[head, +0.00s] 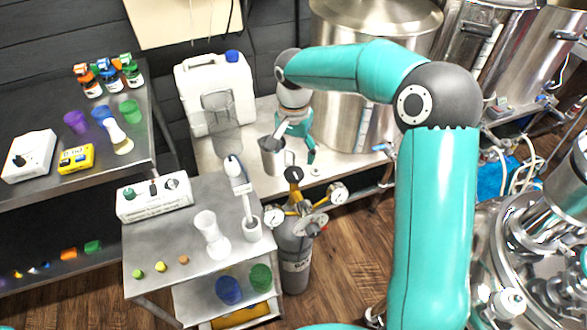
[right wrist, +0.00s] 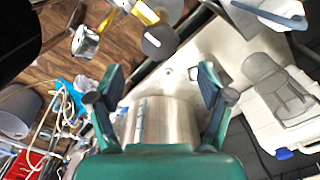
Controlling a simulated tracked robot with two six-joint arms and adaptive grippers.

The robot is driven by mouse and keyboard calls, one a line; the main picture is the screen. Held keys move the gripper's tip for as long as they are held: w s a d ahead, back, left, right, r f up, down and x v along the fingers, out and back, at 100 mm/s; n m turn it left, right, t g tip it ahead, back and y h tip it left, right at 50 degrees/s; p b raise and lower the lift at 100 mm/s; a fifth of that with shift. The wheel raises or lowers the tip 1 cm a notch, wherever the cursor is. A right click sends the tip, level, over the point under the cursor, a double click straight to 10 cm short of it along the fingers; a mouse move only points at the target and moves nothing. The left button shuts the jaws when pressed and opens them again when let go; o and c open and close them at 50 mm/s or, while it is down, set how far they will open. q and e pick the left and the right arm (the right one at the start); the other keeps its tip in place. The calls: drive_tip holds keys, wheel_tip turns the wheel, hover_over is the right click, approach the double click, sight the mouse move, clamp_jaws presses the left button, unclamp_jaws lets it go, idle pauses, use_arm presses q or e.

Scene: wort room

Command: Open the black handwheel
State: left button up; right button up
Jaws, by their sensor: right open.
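The black handwheel (head: 294,174) sits on top of the grey gas cylinder (head: 295,255), above its brass regulator and gauges. In the right wrist view a dark round knob that looks like the handwheel (right wrist: 159,42) shows at the top, beyond the fingertips. My right gripper (head: 297,142) hangs above and behind the handwheel in the head view, apart from it. Its two fingers (right wrist: 160,95) are spread, with nothing held between them. My left gripper is not in view.
Round gauges (head: 337,192) stick out beside the handwheel. A steel jug (head: 272,158) stands close to the right gripper on the bench. A white canister (head: 213,85) is left of it, and a large steel kettle (head: 340,110) stands behind. A steel cart (head: 150,245) with white vessels is at front left.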

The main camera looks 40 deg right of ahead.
sight(294, 172)
wheel_tip(294, 172, down, 7)
drive_tip(key=shift+f, duration=0.1)
idle(0.3)
drive_tip(key=c, duration=1.2)
drive_tip(key=shift+o, duration=0.2)
